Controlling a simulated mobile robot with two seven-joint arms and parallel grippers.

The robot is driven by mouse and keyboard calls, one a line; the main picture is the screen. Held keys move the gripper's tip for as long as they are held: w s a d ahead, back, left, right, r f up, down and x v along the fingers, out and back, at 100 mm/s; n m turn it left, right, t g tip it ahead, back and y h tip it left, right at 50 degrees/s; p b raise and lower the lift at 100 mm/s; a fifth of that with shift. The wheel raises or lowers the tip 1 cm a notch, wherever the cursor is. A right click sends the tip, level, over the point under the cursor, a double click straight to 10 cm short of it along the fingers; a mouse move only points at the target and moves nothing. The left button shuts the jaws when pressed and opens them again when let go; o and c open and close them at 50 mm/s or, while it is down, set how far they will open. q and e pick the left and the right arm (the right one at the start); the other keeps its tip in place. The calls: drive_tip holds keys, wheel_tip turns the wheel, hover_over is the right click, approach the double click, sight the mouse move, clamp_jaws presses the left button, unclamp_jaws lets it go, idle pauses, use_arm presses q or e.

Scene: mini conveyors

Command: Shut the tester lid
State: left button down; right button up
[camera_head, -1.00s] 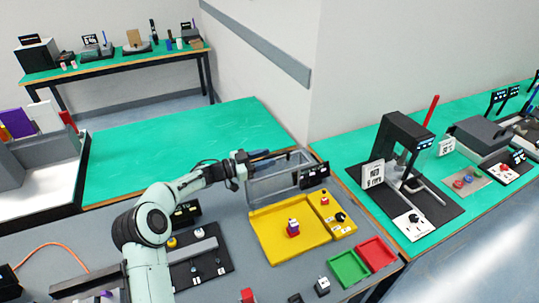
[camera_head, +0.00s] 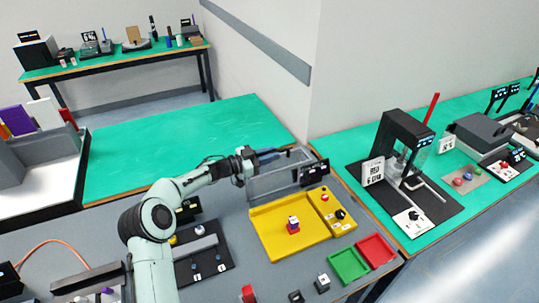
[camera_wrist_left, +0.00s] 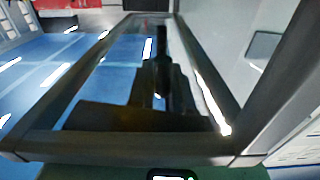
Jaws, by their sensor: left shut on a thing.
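The tester is a yellow tray (camera_head: 270,247) on the grey bench, with a yellow control panel (camera_head: 325,202) at its right. Its clear lid with a grey frame (camera_head: 283,192) stands raised along the tray's far edge. My left gripper (camera_head: 266,157) is at the lid's upper edge, shut on the lid. The wrist view shows the grey lid frame (camera_wrist_left: 120,147) close up around my dark fingers (camera_wrist_left: 165,90); the exact contact is unclear. My right gripper is out of view.
A green bin (camera_head: 348,264) and a red bin (camera_head: 376,249) sit right of the tray. A black pad with grey parts (camera_head: 213,262) lies left of it. A black press-like machine (camera_head: 405,135) stands on the right-hand bench. The green bench top behind is clear.

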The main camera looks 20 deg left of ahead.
use_arm(q)
drive_tip(key=shift+s+d, duration=0.15)
drive_tip(key=shift+d, duration=0.05)
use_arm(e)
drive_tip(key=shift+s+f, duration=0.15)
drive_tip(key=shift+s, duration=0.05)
use_arm(q)
drive_tip(key=shift+s+d+b, duration=0.25)
drive_tip(key=shift+b, duration=0.1)
drive_tip(key=s+d+f+m+b, duration=0.2)
drive_tip(key=s+d+m+b, duration=0.3)
drive_tip(key=s+d+b, duration=0.3)
drive_tip(key=d+b, duration=0.1)
drive_tip(key=b, duration=0.3)
drive_tip(key=shift+d+f+m+b, duration=0.15)
drive_tip(key=shift+d+m+b, duration=0.05)
drive_tip(key=shift+m+b, duration=0.2)
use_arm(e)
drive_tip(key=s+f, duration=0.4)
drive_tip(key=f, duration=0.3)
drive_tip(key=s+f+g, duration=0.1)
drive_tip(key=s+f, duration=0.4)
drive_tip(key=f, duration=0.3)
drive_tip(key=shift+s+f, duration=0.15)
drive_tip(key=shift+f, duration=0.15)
use_arm(q)
drive_tip(key=c, duration=1.1)
unclamp_jaws()
